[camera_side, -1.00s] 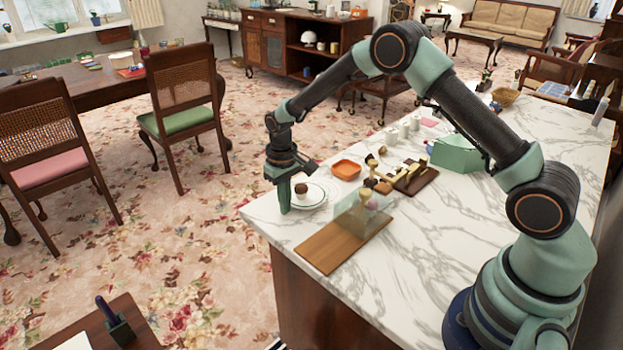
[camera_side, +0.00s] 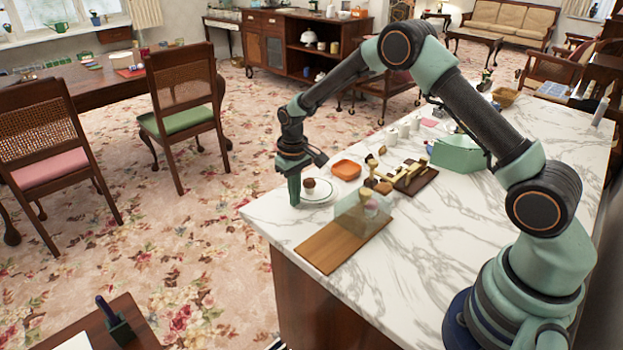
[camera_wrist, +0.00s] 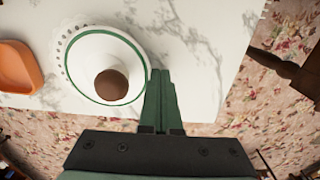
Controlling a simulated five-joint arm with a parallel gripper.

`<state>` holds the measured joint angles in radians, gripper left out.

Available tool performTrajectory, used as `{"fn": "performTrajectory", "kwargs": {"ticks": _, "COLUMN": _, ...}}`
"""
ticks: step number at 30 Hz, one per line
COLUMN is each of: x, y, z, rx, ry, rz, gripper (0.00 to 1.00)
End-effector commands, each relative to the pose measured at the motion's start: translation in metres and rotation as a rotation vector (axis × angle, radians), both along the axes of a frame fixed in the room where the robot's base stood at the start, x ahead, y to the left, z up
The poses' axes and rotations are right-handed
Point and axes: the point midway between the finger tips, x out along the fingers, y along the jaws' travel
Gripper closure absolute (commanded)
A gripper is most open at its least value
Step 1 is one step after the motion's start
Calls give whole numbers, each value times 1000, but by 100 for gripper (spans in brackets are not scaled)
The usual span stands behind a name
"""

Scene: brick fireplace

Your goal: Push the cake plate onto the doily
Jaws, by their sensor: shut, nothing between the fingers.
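The white cake plate (camera_wrist: 122,62) has a green ring near its rim and carries a round brown cake (camera_wrist: 110,86). In the side view the plate (camera_side: 321,197) sits near the far left end of the marble counter. A white doily (camera_wrist: 63,52) with a dotted edge shows past the plate's left side in the wrist view. The plate covers most of it. My gripper (camera_wrist: 160,72) is shut and empty, its fingers down at the plate's right rim, apparently touching it. In the side view my gripper (camera_side: 295,202) stands at the plate's left side.
An orange dish (camera_side: 347,169) lies just beyond the plate. A wooden board with a clear block (camera_side: 343,245) is on the near side. A dark board with pale pieces (camera_side: 412,178) is to the right. The counter edge is close behind my gripper.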

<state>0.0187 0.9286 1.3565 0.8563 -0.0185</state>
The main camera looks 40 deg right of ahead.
Motion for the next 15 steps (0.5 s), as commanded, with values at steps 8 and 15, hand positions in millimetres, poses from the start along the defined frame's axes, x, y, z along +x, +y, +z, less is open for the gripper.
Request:
{"fn": "performTrajectory", "kwargs": {"ticks": 8, "x": 0, "y": -11, "z": 0, "rx": 0, "ry": 0, "rz": -1, "gripper": 100}}
{"fn": "performTrajectory", "kwargs": {"ticks": 15, "x": 0, "y": -18, "z": 0, "rx": 0, "ry": 1, "rz": -1, "gripper": 100}}
